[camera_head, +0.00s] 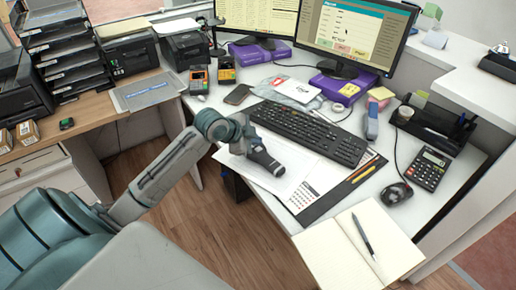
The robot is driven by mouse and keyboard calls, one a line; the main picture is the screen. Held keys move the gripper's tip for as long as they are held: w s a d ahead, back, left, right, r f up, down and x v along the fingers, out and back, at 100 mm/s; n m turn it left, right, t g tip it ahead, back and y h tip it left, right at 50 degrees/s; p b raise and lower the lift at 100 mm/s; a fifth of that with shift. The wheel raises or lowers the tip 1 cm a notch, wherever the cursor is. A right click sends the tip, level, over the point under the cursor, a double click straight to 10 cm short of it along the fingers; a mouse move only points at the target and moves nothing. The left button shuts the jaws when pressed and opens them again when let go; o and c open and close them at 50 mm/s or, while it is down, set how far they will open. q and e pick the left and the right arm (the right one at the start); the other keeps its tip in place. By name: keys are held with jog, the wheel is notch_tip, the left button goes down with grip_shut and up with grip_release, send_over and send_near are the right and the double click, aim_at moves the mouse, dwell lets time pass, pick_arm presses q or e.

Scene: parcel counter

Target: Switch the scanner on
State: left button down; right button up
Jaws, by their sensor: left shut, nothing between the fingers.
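My left gripper (277,169) is shut and empty. Its dark fingers point down to the right over the white paper on the desk, just left of the keyboard; I cannot tell whether they touch it. No device is clearly marked as the scanner. A slim grey-blue handheld device (371,122) stands right of the keyboard, apart from my gripper. Black printer-like machines (130,53) and (187,48) stand at the back left, and another large one (18,88) at the far left. No power switch or lit indicator can be made out. My right gripper is out of view.
A black keyboard (309,131), mouse (396,193), calculator (427,168) and open notebook (343,250) crowd the desk. Two monitors (350,31) stand behind. Card terminals (199,80) and (226,70) and a phone (238,94) lie at the back left. Floor shows left of the desk.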

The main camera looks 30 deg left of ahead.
aim_at(255, 151)
pick_arm(q)
jog(key=shift+f, duration=0.2)
dwell(0.4)
jog(key=shift+f, duration=0.25)
jog(key=shift+f, duration=0.45)
dwell(0.5)
jog(key=shift+r+p, duration=0.95)
notch_tip(255, 151, up, 6)
jog(key=p, duration=0.5)
jog(key=shift+p, duration=0.3)
